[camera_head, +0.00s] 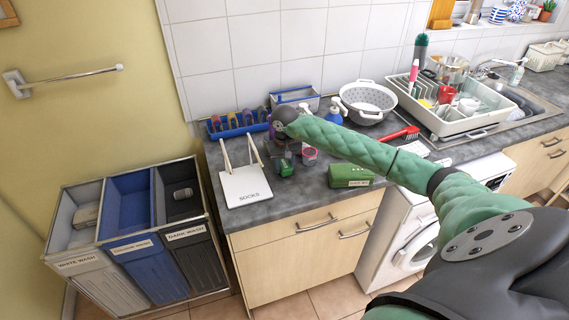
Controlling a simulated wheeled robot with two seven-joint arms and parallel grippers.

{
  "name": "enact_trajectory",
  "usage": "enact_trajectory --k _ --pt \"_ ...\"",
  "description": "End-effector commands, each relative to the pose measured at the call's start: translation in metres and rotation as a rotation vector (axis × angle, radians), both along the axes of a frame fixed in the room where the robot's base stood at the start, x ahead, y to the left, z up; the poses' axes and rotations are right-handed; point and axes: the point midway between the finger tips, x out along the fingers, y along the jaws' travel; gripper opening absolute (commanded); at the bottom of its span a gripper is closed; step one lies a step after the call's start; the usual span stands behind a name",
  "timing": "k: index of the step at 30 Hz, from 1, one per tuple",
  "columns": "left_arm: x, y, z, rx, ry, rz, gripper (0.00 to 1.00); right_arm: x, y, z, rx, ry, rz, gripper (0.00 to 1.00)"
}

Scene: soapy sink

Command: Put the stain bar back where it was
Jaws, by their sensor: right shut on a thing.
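My right arm reaches in from the right, and my right gripper (283,150) points down over the left part of the counter. It is shut on a small dark green block (286,168), which looks like the stain bar. The arm and wrist hide part of the gripper, and I cannot tell whether the block touches the counter. A green box (350,176) with a small white label, too small to read surely, sits to the right near the counter's front edge. My left gripper is not in view.
A white "SOCKS" bag (246,186) lies left of the gripper, with a small pink-and-grey pot (310,156) to its right. A blue rack (238,124), a colander (367,100) and a red brush (400,134) are behind. Three wash bins (128,248) stand at left.

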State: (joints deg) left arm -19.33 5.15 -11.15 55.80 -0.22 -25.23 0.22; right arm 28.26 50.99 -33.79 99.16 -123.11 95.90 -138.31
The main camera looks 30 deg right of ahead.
Motion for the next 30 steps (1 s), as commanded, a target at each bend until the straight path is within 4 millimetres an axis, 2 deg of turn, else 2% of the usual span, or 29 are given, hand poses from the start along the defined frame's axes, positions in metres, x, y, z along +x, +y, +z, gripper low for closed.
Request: enact_trajectory --k 11,12,15,29,30 --pt "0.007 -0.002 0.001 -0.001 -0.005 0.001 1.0 0.0 0.0 -0.002 0.0 -0.001 0.0 0.11" --pt "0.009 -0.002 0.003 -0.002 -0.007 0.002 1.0 0.0 0.0 -0.001 0.0 -0.001 0.0 0.4" --pt "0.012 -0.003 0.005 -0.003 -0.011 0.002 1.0 0.0 0.0 -0.001 0.0 -0.001 0.0 0.58" --pt "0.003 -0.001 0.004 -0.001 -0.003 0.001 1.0 0.0 0.0 0.002 0.0 0.0 0.0 0.58" --pt "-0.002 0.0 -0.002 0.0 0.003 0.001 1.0 0.0 0.0 0.001 0.0 -0.001 0.0 0.58"
